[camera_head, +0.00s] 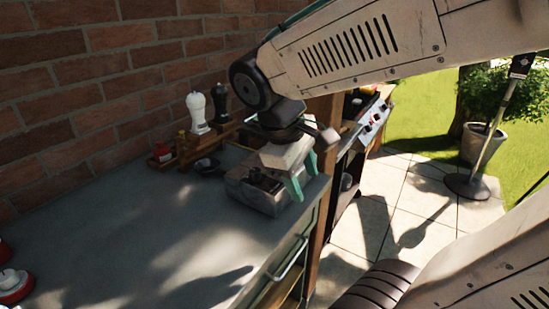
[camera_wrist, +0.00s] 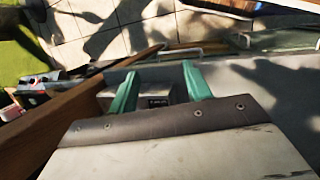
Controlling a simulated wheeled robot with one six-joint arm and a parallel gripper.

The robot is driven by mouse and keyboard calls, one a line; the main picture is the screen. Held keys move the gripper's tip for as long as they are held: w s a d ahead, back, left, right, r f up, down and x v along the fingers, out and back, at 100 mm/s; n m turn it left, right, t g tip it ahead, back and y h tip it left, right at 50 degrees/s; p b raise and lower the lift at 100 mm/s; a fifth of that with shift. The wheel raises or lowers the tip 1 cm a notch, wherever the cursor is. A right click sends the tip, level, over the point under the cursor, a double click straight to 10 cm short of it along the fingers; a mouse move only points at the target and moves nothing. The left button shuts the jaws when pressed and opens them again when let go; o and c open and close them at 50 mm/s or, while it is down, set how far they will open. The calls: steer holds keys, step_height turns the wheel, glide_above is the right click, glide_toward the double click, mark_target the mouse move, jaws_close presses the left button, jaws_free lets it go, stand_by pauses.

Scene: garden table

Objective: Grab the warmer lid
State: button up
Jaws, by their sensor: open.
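A grey metal box (camera_head: 247,196), which looks like the warmer, stands on the counter near its right edge. Dark parts show on its top; I cannot tell which part is the lid. My gripper (camera_head: 302,180) is open, with green fingers at the box's right side, and hides part of its top. In the wrist view, my gripper (camera_wrist: 159,72) has its two fingers spread wide. Part of the grey box with a small dark piece (camera_wrist: 158,101) shows between them. Nothing is held, and contact cannot be told.
The grey counter (camera_head: 150,235) is mostly clear at the front left. A white pepper mill (camera_head: 197,112) and a dark mill (camera_head: 220,103) stand on a wooden rack by the brick wall (camera_head: 70,90). A wooden post (camera_head: 321,150) rises close right of the gripper. A handle (camera_head: 289,260) sits on the counter's front.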

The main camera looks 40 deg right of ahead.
steer(key=w+d+f+n+h, duration=0.2)
steer(key=w+n+h, duration=0.1)
steer(key=w, duration=0.4)
steer(key=w+d+f+n+h, duration=0.1)
steer(key=w+d+n+h, duration=0.1)
steer(key=w+n, duration=0.3)
steer(key=w+d+f+n+h, duration=0.1)
steer(key=w+n+h, duration=0.3)
steer(key=w, duration=0.6)
steer(key=shift+d+f+n+t+h, duration=0.35)
steer(key=shift+f+n, duration=0.25)
steer(key=shift+f, duration=0.25)
steer(key=x, duration=0.7)
steer(key=shift+d+f, duration=0.2)
steer(key=shift+d, duration=0.15)
steer(key=shift+c, duration=0.3)
jaws_close()
